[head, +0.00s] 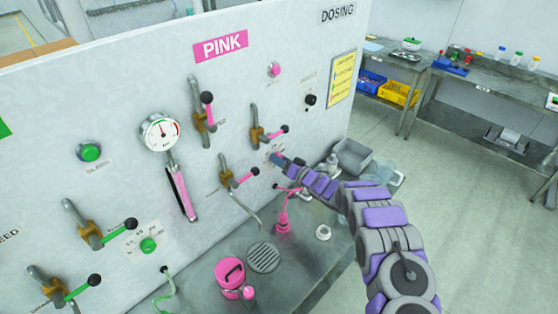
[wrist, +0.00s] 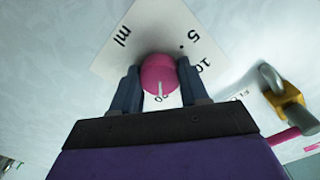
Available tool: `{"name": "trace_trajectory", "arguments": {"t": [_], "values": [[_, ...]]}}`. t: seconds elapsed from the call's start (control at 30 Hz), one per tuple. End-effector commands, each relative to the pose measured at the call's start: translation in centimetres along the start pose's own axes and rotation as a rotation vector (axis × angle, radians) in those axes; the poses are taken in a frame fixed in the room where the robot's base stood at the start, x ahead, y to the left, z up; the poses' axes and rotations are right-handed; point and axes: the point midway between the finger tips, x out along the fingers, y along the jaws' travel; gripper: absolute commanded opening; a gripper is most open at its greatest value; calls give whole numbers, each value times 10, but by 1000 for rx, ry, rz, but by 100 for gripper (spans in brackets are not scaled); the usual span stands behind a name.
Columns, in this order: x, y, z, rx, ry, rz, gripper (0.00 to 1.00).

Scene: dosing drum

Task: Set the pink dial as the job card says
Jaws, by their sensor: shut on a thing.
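The pink dial (wrist: 159,73) shows in the wrist view on a white scale plate (wrist: 128,62) with "ml", "5" and "10" readable. Its white pointer line points down in that view, toward a partly hidden label ending in "00". My gripper (wrist: 160,80) has one finger on each side of the dial and is shut on it. In the head view my gripper (head: 277,158) reaches the panel under the PINK sign and covers most of the dial. A yellow card (head: 342,79) hangs at the panel's right end; its text is too small to read.
Pink-handled valves (head: 258,133) sit close to the dial, one (wrist: 288,104) beside my gripper. A gauge (head: 160,131) and green dial (head: 148,245) are further left. A pink canister (head: 229,275) and drain grate (head: 263,257) are on the bench below.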

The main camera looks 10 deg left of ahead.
Motion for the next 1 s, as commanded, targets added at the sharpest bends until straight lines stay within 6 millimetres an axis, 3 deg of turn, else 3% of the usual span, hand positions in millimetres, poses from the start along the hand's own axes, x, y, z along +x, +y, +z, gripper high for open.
{"name": "trace_trajectory", "arguments": {"t": [0.13, 0.17, 0.4, 0.77, 1.0], "values": [[-2, 3, -2, 1, 4, 7, 14], [-2, 4, -2, 1, 4, 7, 45], [-1, 2, -1, 0, 2, 5, 68], [-2, 0, 2, -1, -2, 5, 70], [-30, 1, -1, -1, 0, 8, 70]]}}
